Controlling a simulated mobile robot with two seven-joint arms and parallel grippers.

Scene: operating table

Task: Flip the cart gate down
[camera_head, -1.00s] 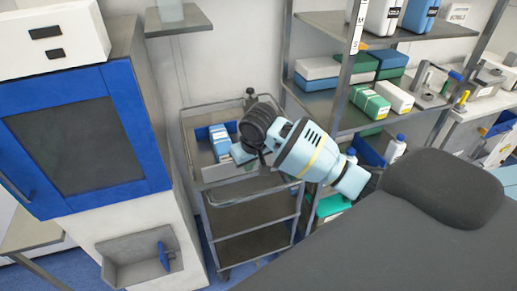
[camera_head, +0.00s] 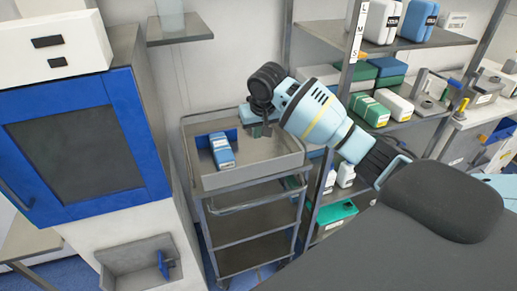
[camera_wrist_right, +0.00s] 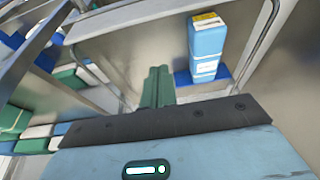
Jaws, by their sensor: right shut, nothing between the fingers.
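The grey metal cart (camera_head: 252,173) stands between the blue-doored cabinet and the shelving. Its top tray has a raised front wall. A U-shaped metal bar (camera_head: 258,201) sits below that wall; I cannot tell for sure that it is the gate. My right gripper (camera_head: 264,130) is over the right part of the tray, pointing down, shut and empty. Its greenish fingers also show in the right wrist view (camera_wrist_right: 157,87). A blue-and-white box (camera_head: 221,150) lies in the tray, left of the gripper; it also shows in the wrist view (camera_wrist_right: 207,48). My left gripper is not in view.
The cabinet (camera_head: 75,140) closely borders the cart's left. Shelving (camera_head: 390,110) with boxes and bottles stands to its right. A dark padded table (camera_head: 400,245) fills the lower right. Bare floor shows only in small patches.

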